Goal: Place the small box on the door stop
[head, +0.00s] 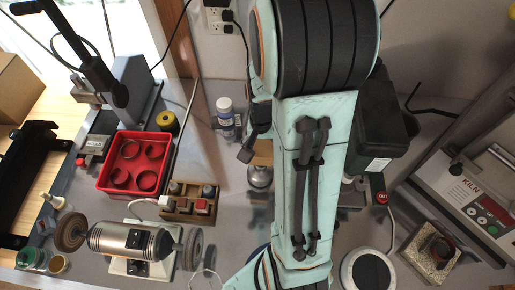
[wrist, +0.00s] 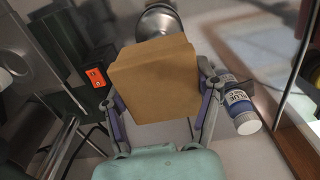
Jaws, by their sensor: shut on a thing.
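The small box (wrist: 155,82), plain brown cardboard, is between the two fingers of my gripper (wrist: 160,90) in the wrist view, and the gripper is shut on it. In the head view a bit of the box (head: 263,152) shows beside my arm, which hides the rest. A silver round metal piece (head: 260,177), which looks like the door stop, stands on the bench just below the box in the head view. It also shows in the wrist view (wrist: 158,20), partly hidden behind the box. I cannot tell whether the box touches it.
A wooden block with small parts (head: 188,203), a red bin (head: 135,162) and a bench grinder (head: 130,241) are farther left. Grey bench around the round piece is partly clear.

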